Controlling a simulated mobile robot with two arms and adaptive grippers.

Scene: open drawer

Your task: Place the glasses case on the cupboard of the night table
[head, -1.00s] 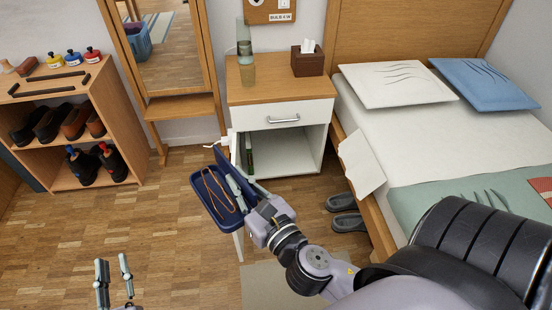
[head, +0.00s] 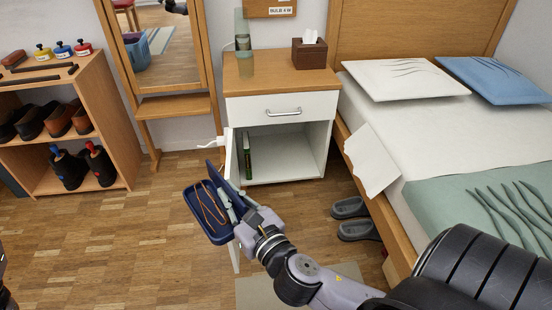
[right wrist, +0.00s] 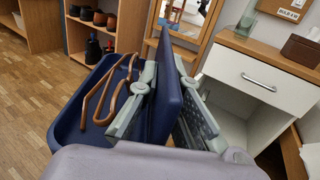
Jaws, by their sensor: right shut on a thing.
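The glasses case (head: 211,236) is dark blue and stands open, with a thin brown item lying in its tray half. My right gripper (head: 232,206) is shut on the raised lid of the case and holds it in front of the night table. In the right wrist view the two fingers (right wrist: 165,105) press on both faces of the lid, and the case tray (right wrist: 68,125) shows at the left. The night table (head: 292,72) has a wooden top, a white closed drawer and an open cupboard (head: 295,158) below. My left gripper is not seen.
The cupboard door (head: 233,165) stands open towards me, close to the case and my right gripper. The bed (head: 440,130) is at the right.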

